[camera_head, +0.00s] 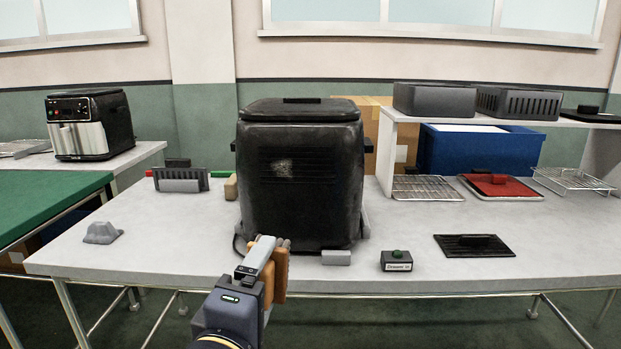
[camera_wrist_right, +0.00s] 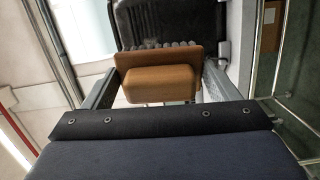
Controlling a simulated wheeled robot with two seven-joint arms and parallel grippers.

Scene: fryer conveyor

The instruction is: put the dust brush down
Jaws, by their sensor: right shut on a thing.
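The dust brush (camera_head: 281,270) has an orange-brown wooden body and grey bristles. My right gripper (camera_head: 268,258) is shut on it, in front of the black fryer near the table's front edge. In the right wrist view the brush's brown body (camera_wrist_right: 158,76) sits between the two fingers, bristles toward the fryer (camera_wrist_right: 190,22). In the head view the fryer (camera_head: 305,205) stands upright on the grey table (camera_head: 190,235), with a pale dusty patch on its side. I cannot tell whether the bristles touch it. My left gripper is not in view.
A grey wedge (camera_head: 102,232) lies at the table's left. Wire racks (camera_head: 425,188) and a red tray (camera_head: 494,186) are behind. The table's front left is clear.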

